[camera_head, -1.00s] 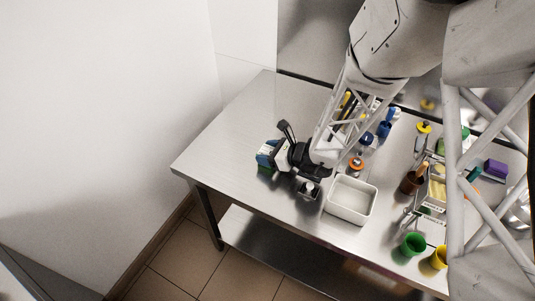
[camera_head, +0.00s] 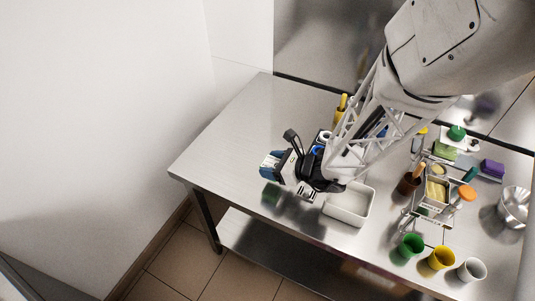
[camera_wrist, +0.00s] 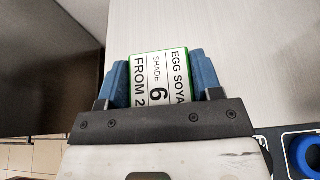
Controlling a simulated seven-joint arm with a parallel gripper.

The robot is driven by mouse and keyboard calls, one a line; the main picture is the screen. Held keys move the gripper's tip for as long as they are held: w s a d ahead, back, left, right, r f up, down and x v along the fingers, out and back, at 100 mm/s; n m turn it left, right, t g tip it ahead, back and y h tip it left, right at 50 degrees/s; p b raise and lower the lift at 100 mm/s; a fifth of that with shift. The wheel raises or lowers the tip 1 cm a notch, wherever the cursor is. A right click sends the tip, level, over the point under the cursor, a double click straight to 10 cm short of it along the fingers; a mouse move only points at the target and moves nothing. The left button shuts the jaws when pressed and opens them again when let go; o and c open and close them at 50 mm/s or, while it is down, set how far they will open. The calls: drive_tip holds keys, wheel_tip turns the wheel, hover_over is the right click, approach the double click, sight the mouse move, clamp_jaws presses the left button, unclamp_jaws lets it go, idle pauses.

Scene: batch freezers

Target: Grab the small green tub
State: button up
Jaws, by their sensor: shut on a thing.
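The small green tub (camera_wrist: 158,80) has green edges and a white label reading "EGG SOYA", "SHADE 6" and "FROM 2". In the wrist view it sits between the two blue fingers of my gripper (camera_wrist: 156,68), which is shut on it. In the head view my gripper (camera_head: 268,164) is over the left part of the steel table, and the tub is mostly hidden by the fingers. A greenish patch and a dark blur show on the steel below, like reflections, so the tub appears held above the table.
A white open bin (camera_head: 352,204) stands just right of my gripper. Further right are a green cup (camera_head: 411,246), a yellow cup (camera_head: 441,258), a white cup (camera_head: 471,269), a caddy (camera_head: 433,212) and metal bowls (camera_head: 515,205). The table's left end (camera_head: 225,145) is clear.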

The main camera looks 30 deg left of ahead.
drive_tip(key=s+d, duration=0.6)
drive_tip(key=shift+r, duration=0.4)
